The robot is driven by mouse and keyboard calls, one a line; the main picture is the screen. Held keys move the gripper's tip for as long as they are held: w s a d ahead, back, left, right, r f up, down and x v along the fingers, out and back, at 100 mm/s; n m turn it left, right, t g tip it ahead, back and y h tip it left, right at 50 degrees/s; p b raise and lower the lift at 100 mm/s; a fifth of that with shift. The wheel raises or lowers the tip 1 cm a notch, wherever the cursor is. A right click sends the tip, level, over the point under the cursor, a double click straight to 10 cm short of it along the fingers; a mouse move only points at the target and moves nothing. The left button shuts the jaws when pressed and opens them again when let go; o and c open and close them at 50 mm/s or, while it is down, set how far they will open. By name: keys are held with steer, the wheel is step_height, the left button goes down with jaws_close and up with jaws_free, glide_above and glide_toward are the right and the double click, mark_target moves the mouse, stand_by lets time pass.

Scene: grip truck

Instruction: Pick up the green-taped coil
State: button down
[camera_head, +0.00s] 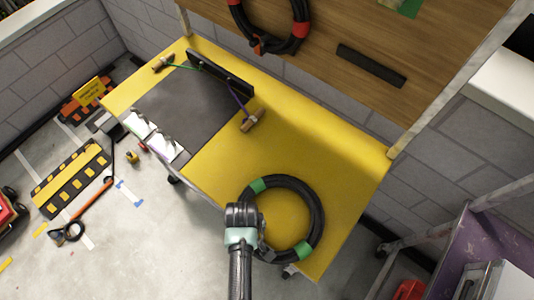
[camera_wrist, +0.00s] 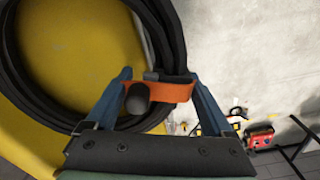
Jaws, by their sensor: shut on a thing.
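The green-taped coil (camera_head: 317,213) is a black ring with two green bands, at the near end of the yellow tabletop in the head view. My gripper (camera_head: 263,250) is at the ring's lower left side. In the wrist view, the black coil (camera_wrist: 168,28) curves across the top and left. My gripper (camera_wrist: 153,78) has its two blue fingers on either side of the coil at an orange strap (camera_wrist: 170,93), and it is shut on it. A dark rounded end sticks out between the fingers. No green tape shows in the wrist view. Whether the coil touches the tabletop is unclear.
The yellow table (camera_head: 215,170) has a dark mat (camera_head: 185,105) and a wooden-handled tool (camera_head: 252,121). Another coil with red bands (camera_head: 299,30) hangs on the wooden board behind. A purple cart (camera_head: 470,245) stands right. The table's middle is clear.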

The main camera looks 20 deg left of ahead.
steer(key=shift+w+r, duration=0.15)
step_height(320, 180, up, 10)
steer(key=shift+f+b, duration=0.1)
steer(key=shift+b, duration=0.25)
steer(key=shift+w, duration=0.1)
stand_by(1.0)
